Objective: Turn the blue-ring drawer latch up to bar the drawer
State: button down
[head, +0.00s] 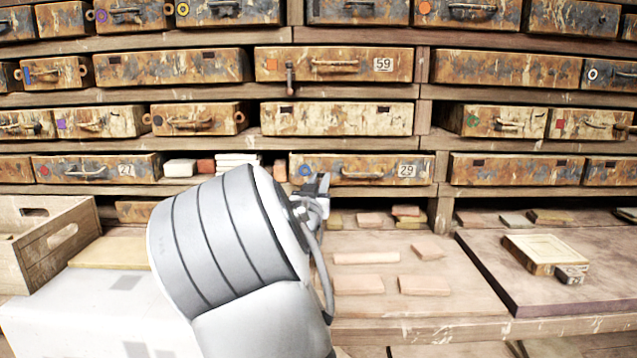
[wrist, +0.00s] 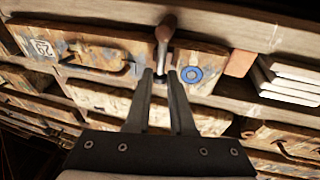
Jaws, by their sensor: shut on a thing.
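The blue-ring drawer (head: 345,168), tagged 29, sits shut on a lower shelf. Its blue ring (head: 305,170) shows just above my gripper (head: 318,190) in the head view, where my wrist hides the latch. The wrist view is roughly upside down, with the blue ring (wrist: 192,74) right of my gripper (wrist: 162,76). The latch (wrist: 163,48) has a grey stem and a reddish-brown knob, pointing to the picture's top, which is down in the room. My fingertips are shut on the stem's end away from the knob.
An orange-marked drawer (head: 350,65) above has a similar latch (head: 290,78). White tiles (head: 238,159) lie left of the blue-ring drawer. Below are loose pink tiles (head: 365,258) on the bench, a wooden crate (head: 70,236) at left and a board (head: 590,300) at right.

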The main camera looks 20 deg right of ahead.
jog(key=c, duration=0.9)
grip_release()
jog(key=shift+s, duration=0.1)
jog(key=p+v, duration=0.3)
jog(key=v, duration=1.4)
jog(key=shift+s+a, duration=0.1)
jog(key=shift+a, duration=0.05)
